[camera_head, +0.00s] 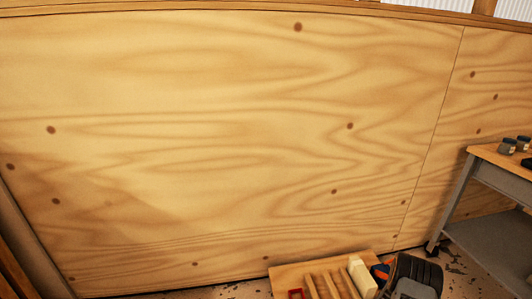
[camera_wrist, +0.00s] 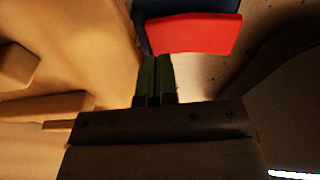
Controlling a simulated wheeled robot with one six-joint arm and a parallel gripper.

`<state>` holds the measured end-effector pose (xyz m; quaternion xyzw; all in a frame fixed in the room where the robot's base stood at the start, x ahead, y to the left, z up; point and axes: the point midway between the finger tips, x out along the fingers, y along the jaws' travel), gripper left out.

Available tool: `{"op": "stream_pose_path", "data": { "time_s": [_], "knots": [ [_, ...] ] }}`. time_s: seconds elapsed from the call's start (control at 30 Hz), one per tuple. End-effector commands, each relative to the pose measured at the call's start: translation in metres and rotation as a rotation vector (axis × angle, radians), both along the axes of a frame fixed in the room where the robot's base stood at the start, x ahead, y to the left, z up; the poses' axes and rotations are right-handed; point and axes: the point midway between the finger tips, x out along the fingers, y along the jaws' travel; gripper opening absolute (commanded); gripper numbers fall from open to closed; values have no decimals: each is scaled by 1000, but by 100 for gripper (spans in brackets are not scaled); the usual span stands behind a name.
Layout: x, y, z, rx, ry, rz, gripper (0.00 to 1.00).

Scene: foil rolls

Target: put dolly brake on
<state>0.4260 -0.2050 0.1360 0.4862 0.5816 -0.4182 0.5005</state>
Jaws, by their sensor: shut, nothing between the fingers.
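The wooden dolly (camera_head: 322,268) lies at the bottom edge of the head view, with slats across its top; part of it is cut off. A small red part (camera_head: 296,294), seemingly the brake pedal, shows at its near left side. In the wrist view a flat red pedal (camera_wrist: 195,35) with a dark blue part behind it is at the top. My gripper (camera_wrist: 155,62) is shut and empty, its green fingers side by side. The fingertips overlap the pedal's lower left edge in the picture; I cannot tell whether they touch it.
A plywood wall (camera_head: 220,130) stands behind the dolly. A cream block (camera_head: 361,276) sits at the dolly's right side, beside dark and orange parts. A workbench (camera_head: 500,171) with small jars stands at the right. Pale wood (camera_wrist: 55,105) fills the wrist view's left.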

Motion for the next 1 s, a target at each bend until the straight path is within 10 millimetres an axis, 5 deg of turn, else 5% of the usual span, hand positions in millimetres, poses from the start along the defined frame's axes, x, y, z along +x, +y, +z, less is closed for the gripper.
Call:
{"op": "stream_pose_path", "data": {
  "time_s": [0.5,0.87,1.0],
  "knots": [
    [0,0,45,0,0,0,0],
    [0,0,47,0,0,0,0],
    [7,1,71,-6,-5,-25,0]
  ]
}}
